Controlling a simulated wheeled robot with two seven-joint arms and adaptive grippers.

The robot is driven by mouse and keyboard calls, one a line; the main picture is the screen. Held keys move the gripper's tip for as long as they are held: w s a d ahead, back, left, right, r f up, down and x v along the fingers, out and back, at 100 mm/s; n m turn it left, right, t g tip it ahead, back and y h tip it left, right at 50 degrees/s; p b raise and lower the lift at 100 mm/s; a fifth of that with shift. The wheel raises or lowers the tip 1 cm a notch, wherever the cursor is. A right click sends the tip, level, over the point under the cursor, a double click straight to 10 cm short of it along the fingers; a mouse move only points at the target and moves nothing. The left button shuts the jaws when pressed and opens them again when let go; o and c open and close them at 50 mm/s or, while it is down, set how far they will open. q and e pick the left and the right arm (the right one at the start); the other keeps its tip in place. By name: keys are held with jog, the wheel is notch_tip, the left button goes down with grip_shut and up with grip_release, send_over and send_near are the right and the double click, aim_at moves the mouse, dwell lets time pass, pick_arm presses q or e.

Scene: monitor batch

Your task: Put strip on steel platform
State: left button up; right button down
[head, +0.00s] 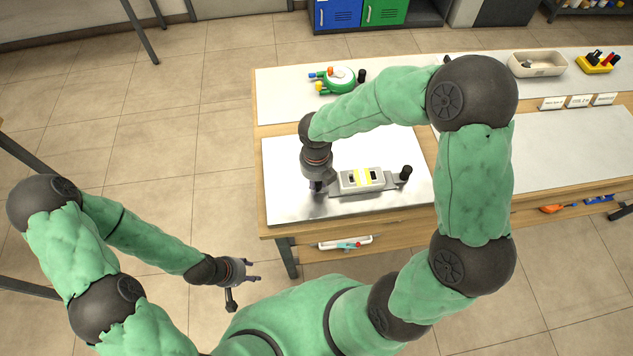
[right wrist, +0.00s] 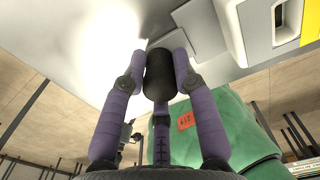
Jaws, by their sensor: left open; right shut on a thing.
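The grey metal strip (head: 393,183) carries a pale box (head: 361,179) with yellow bands and has a black knob (head: 406,173) at its right end. It is over the shiny steel platform (head: 290,207); I cannot tell whether it touches. My right gripper (head: 318,187) is at the strip's left end. In the right wrist view, its purple fingers (right wrist: 158,85) are shut around a black knob (right wrist: 159,73), with the box (right wrist: 255,25) beside it. My left gripper (head: 247,279) is open and empty, away from the table, over the floor.
A green-and-white round device (head: 339,80) stands at the table's back left. A beige tray (head: 537,64), a yellow holder (head: 595,63) and white label cards (head: 578,101) are at the right. A shelf under the front edge holds a white tool tray (head: 344,243). The right panel (head: 575,150) is bare.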

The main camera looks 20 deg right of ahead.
jog(key=c, duration=1)
grip_release()
notch_tip(320, 180, up, 11)
jog(key=p, duration=0.4)
jog(key=shift+f, duration=0.2)
jog(key=shift+r+p, duration=0.3)
jog(key=shift+r, duration=0.45)
